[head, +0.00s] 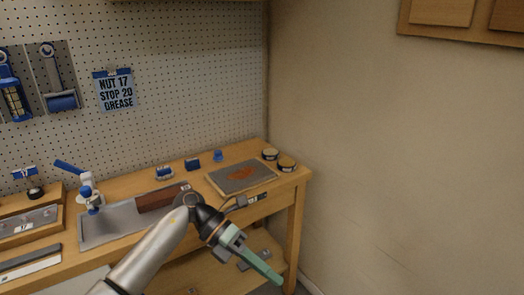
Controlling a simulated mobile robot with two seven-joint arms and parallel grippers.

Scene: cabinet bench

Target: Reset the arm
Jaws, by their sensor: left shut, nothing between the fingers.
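My left gripper (262,266) reaches in from the bottom of the head view on a silver arm. Its pale green fingers are shut, with nothing between them. It hangs in front of the wooden bench (125,187), over the bench's front edge, and points down to the right. It touches nothing that I can see. My right gripper is not in view.
A metal tray (102,232) with a brown block (158,198) lies on the bench. Pegboard (190,60) backs the bench.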

